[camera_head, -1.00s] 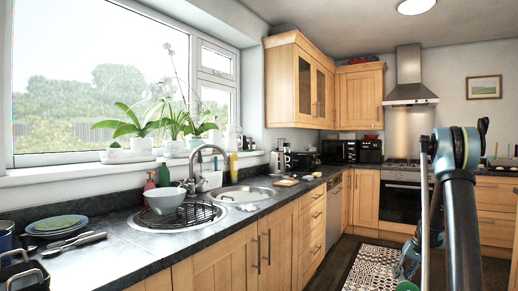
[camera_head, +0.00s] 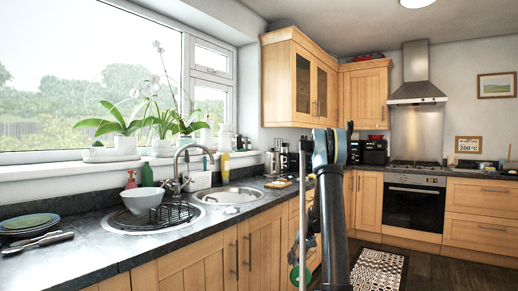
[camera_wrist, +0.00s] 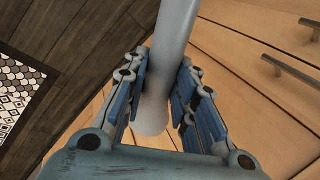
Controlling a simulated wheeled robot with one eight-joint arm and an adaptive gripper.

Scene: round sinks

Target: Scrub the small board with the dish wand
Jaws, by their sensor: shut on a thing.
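My gripper (camera_wrist: 164,62) is shut on a smooth pale grey handle (camera_wrist: 172,40), which I take to be the dish wand. Its rounded end shows between the fingers; its head is out of the wrist view. In the head view the gripper is at the right of the counter run, partly hidden by my arm, and the pale handle (camera_head: 302,205) stands about upright. A small flat tan thing (camera_head: 278,183) lies on the counter beyond the round sinks. It may be the small board, but it is too small to be sure.
A white bowl (camera_head: 143,201) sits on a black rack over the near sink (camera_head: 112,225). Stacked plates (camera_head: 28,225) and cutlery lie at the left. Cabinet fronts (camera_head: 200,262) run below the counter. A patterned mat (camera_head: 378,272) lies on the floor.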

